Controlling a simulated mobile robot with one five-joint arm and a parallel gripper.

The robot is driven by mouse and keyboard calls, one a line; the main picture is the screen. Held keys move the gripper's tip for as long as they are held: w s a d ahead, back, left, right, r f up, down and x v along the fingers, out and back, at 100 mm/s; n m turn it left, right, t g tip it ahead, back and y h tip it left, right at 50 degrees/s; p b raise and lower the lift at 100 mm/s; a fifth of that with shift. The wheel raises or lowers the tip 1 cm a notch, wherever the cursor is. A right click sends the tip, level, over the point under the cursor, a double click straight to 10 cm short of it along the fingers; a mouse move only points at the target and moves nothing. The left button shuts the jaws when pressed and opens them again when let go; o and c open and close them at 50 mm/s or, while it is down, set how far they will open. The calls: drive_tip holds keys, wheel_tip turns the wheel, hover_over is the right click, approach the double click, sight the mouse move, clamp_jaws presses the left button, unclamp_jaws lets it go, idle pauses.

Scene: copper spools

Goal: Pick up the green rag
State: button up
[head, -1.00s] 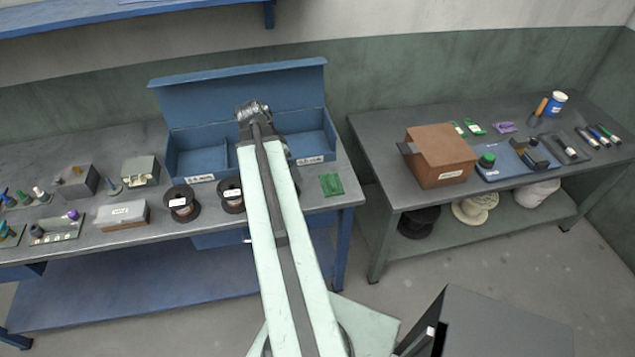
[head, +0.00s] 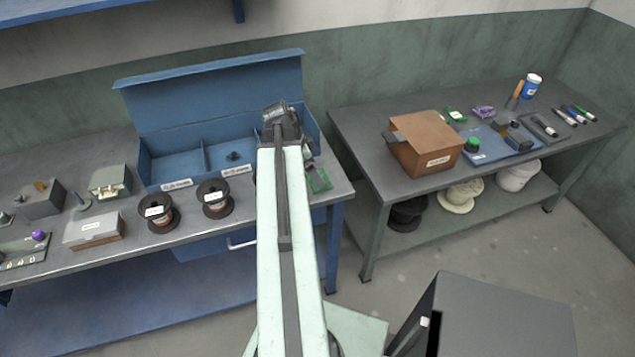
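The green rag (head: 319,181) lies flat at the right end of the left bench, in front of the blue box. My arm reaches over the bench, and the left part of the rag is partly hidden by it. My gripper (head: 308,151) is at the arm's far end, just behind and above the rag in the picture. Its fingers are small and mostly hidden by the arm, so I cannot tell whether they are open or touch the rag.
The open blue box (head: 190,160) stands behind two dark spools (head: 160,212) (head: 214,198). A third spool is mostly behind my arm. A gap separates this bench from the right table (head: 375,185), which holds a cardboard box (head: 425,145). A grey cabinet (head: 500,320) stands at lower right.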

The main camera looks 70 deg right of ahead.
drive_tip(key=b+x, duration=0.3)
drive_tip(key=x, duration=0.1)
drive_tip(key=shift+w+f, duration=0.1)
drive_tip(key=shift+f, duration=0.2)
drive_tip(key=shift+r, duration=0.2)
drive_tip(key=c, duration=1.1)
wheel_tip(320, 180, up, 10)
drive_tip(key=p, duration=1)
drive_tip(key=shift+r, duration=0.15)
drive_tip(key=o, duration=0.7)
drive_tip(key=c, duration=0.5)
